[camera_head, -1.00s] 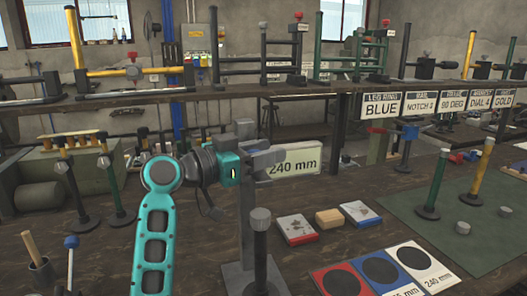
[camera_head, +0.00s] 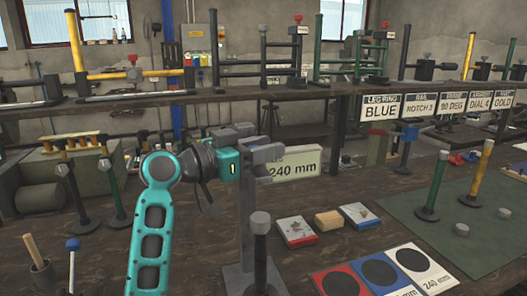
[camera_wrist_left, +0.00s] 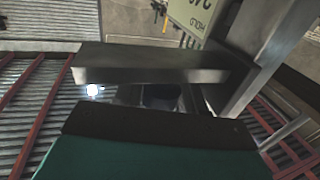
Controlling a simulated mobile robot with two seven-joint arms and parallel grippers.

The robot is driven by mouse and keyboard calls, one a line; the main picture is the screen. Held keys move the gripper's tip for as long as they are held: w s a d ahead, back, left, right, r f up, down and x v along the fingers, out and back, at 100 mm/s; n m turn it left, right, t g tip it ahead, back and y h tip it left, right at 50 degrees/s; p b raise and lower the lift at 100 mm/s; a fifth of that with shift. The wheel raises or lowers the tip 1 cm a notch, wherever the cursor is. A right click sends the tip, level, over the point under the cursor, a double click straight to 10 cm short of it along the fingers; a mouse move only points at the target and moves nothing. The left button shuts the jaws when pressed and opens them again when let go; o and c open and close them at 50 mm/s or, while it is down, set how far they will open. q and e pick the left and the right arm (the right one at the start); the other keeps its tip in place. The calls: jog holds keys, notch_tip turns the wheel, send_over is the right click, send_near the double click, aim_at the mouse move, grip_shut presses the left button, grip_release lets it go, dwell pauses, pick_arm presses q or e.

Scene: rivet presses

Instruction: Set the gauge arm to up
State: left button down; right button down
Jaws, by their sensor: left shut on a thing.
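The gauge stand (camera_head: 247,220) is a grey upright post on a flat base, in the middle of the head view. A pale plate marked 240 mm (camera_head: 305,165) shows just right of its top. My left gripper (camera_head: 268,158), on a teal arm, is at the top of the post and shut on a grey part there, apparently the gauge arm. The fingers hide most of that part, so its angle is unclear. In the left wrist view, the gripper (camera_wrist_left: 155,100) has a dark piece between its fingers; the post (camera_wrist_left: 265,50) runs beside it. My right gripper is not in view.
A short dark post with a grey cap (camera_head: 260,225) stands in front of the gauge stand. Red and blue boxes, a wooden block (camera_head: 328,220) and coloured cards (camera_head: 380,272) lie to the right. A green mat (camera_head: 455,235) holds upright posts. A shelf (camera_head: 240,93) runs behind.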

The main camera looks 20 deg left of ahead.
pick_arm(q)
jog(key=shift+r, duration=0.65)
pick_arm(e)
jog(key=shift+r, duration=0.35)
pick_arm(q)
jog(key=c, duration=1)
grip_release()
jog(key=shift+s+a+f, duration=0.15)
jog(key=shift+s+a, duration=0.1)
jog(key=shift+s, duration=0.05)
jog(key=b+v, duration=0.2)
jog(key=v, duration=1)
jog(key=shift+s, duration=0.1)
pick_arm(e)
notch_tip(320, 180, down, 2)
